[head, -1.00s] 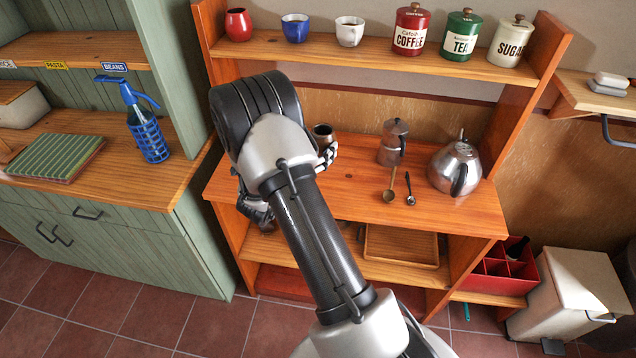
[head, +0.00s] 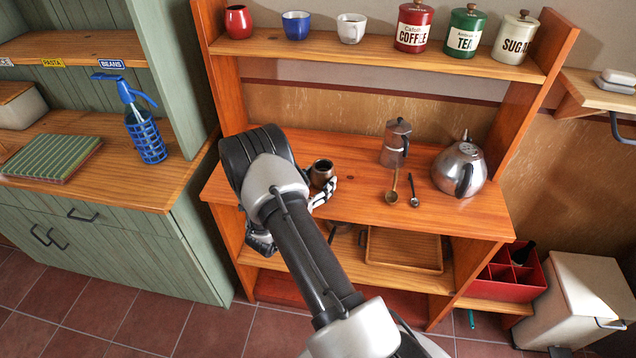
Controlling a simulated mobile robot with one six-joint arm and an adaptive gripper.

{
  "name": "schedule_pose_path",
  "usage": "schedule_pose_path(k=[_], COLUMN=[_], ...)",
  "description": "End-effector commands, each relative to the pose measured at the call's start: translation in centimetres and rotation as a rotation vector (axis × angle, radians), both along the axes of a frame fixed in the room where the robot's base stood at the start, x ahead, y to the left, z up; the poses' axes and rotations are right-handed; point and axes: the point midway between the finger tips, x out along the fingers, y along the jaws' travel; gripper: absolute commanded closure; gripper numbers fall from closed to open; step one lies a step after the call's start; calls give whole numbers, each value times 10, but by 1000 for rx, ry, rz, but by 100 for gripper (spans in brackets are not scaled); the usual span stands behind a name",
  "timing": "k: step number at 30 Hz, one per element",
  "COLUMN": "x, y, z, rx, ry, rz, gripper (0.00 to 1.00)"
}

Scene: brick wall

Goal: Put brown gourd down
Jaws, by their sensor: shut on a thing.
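The brown gourd (head: 322,170) is a small dark cup with an open top, upright at the left part of the wooden shelf unit's worktop (head: 345,205). My gripper (head: 324,190) is shut on it from the near side, and my arm hides part of the gripper and the worktop's left end. I cannot tell whether the gourd's base touches the worktop.
A moka pot (head: 395,143), a kettle (head: 460,168) and two spoons, one wooden (head: 391,191) and one dark (head: 413,190), are to the right. Cups and canisters line the upper shelf (head: 370,56). The worktop between gourd and moka pot is clear.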

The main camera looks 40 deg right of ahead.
Motion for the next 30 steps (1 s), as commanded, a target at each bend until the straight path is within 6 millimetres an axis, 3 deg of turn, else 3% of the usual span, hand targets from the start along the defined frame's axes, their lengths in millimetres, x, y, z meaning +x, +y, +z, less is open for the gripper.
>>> schedule_pose_path(k=[6, 7, 15, 30], x=[0, 0, 0, -1], y=[0, 0, 0, 6], z=[-4, -4, -3, 2], rx=[-1, 1, 1, 1], ry=[0, 1, 1, 3], rz=[0, 0, 0, 3], gripper=[71, 39, 21, 20])
